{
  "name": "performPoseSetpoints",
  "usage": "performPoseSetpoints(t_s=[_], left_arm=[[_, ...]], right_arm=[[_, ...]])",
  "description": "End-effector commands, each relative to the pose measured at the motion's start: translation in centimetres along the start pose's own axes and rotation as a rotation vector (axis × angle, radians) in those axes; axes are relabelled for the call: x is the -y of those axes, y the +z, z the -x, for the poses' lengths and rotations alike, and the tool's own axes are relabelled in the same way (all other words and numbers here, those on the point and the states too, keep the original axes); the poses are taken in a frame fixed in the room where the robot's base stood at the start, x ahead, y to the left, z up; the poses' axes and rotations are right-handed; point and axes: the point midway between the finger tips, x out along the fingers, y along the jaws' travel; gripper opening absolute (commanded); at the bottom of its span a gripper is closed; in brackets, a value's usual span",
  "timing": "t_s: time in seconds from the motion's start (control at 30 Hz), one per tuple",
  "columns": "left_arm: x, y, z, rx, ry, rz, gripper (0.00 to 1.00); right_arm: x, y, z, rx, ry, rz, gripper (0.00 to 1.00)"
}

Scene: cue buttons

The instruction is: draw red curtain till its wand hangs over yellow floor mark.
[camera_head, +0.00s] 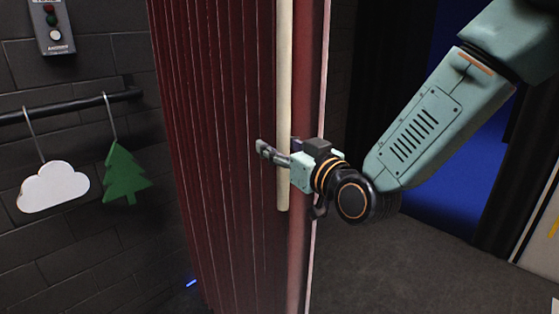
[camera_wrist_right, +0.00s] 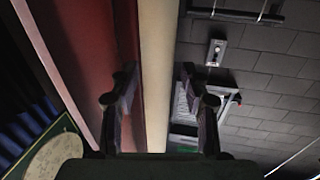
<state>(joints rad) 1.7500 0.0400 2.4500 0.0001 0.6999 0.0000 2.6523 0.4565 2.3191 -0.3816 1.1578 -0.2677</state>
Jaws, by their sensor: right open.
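The red curtain (camera_head: 215,120) hangs in folds from the top of the head view down to the floor. Its cream wand (camera_head: 284,80) hangs upright near the curtain's right edge. My right gripper (camera_head: 273,156) is at the lower part of the wand, overlapping it in the head view. In the right wrist view the wand (camera_wrist_right: 157,70) runs between the two open fingers (camera_wrist_right: 160,100), with gaps showing on both sides. My left gripper is not in view.
A dark rail (camera_head: 65,107) on the left wall carries a white cloud (camera_head: 53,187) and a green tree (camera_head: 124,174). A button box (camera_head: 52,27) is above it. A small blue mark (camera_head: 191,283) shows on the floor left of the curtain. Grey floor (camera_head: 400,270) right of the curtain is clear.

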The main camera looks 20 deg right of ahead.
Motion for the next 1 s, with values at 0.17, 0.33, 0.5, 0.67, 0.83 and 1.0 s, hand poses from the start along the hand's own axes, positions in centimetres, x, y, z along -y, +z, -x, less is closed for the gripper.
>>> performPoseSetpoints(t_s=[0.17,0.33,0.5,0.67,0.83,1.0], left_arm=[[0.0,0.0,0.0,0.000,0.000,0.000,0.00],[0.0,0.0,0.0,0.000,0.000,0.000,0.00],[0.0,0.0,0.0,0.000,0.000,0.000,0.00],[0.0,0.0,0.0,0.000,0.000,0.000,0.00],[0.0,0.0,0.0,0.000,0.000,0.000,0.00],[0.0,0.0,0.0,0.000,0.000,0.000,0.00]], right_arm=[[-0.1,-3.3,0.0,-0.005,0.000,0.000,0.47],[-0.1,-5.3,-0.1,-0.002,0.000,0.000,0.47],[-0.1,-6.2,-0.1,0.001,0.000,0.000,0.47],[-0.1,-6.4,-0.1,0.001,0.000,-0.001,0.47],[-0.1,-6.3,-0.1,0.001,0.000,-0.001,0.47],[-0.1,-6.3,-0.1,0.002,0.000,-0.001,0.47]])
